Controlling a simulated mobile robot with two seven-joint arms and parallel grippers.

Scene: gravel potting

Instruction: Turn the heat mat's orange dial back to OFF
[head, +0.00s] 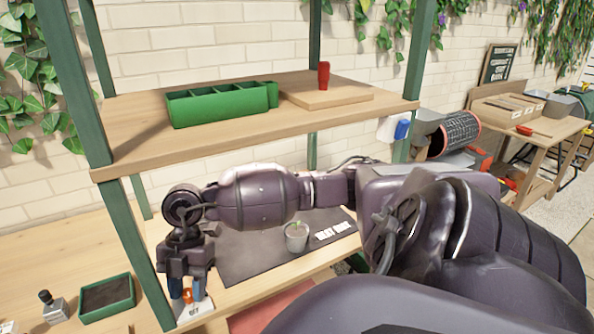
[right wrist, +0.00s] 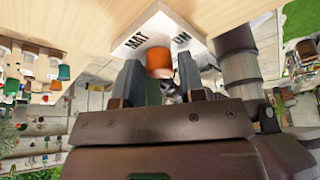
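The orange dial (right wrist: 158,58) sits on a white control box (right wrist: 188,30) with dark lettering, MAT and what looks like ON in the right wrist view. In the head view the box (head: 195,308) stands at the shelf's front left, with the dial (head: 187,296) partly hidden. My right gripper (right wrist: 160,72) points at the box, its fingers on either side of the dial. A narrow gap shows beside the right finger, so it looks open around the dial; contact is unclear. In the head view the gripper (head: 187,288) reaches down. The dial's exact setting is unclear. My left gripper is out of view.
The dark heat mat (head: 240,262) lies right of the box, bearing a small pot (head: 297,237) with a seedling. A green shelf post (head: 135,240) stands close left of my right gripper. A soil tray (head: 106,296) and bottle (head: 53,306) are further left. An upper shelf (head: 130,138) overhangs.

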